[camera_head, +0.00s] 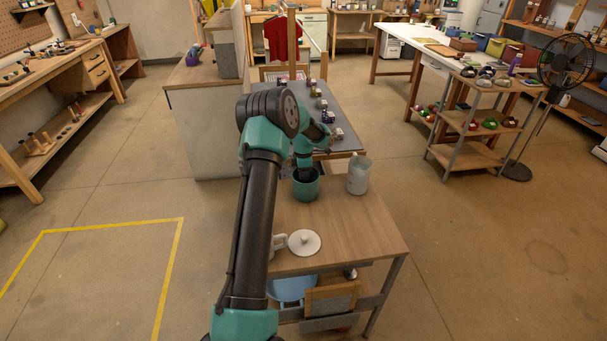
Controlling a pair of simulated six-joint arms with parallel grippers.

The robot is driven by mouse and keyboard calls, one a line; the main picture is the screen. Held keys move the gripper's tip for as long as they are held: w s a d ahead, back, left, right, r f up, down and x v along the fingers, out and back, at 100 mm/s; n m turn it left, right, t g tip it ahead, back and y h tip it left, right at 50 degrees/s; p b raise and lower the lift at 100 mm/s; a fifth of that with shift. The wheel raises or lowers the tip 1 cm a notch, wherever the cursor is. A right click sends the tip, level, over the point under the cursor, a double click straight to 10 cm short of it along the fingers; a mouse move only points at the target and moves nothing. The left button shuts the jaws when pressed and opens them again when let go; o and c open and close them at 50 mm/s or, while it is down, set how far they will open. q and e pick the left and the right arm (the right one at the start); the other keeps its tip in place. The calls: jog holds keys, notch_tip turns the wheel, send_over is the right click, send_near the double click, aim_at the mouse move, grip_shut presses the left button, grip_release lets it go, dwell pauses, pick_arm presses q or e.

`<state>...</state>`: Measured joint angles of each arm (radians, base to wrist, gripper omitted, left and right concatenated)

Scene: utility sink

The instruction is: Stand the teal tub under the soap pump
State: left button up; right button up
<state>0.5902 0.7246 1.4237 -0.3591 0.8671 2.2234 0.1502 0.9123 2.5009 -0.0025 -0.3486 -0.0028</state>
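The teal tub (306,190) stands on the near wooden table, towards its far left part. My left arm reaches over the table from the near left. My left gripper (304,172) points down at the tub's mouth, its dark fingers partly inside or just over the rim. The finger gap is too small and hidden to read, so I cannot tell whether it grips the tub wall. My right gripper is not in view.
A pale grey container (358,176) stands just right of the tub. A white round lid (304,243) and a white mug (279,243) sit nearer on the table (350,230). A grey table (345,115) with small items lies beyond. The near table's right side is clear.

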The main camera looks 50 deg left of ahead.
pick_arm(q)
jog(key=shift+o, duration=0.4)
notch_tip(320, 180, up, 12)
jog(key=shift+w+a+r, duration=0.15)
jog(key=shift+a, duration=0.1)
jog(key=shift+d, duration=0.1)
dwell(0.6)
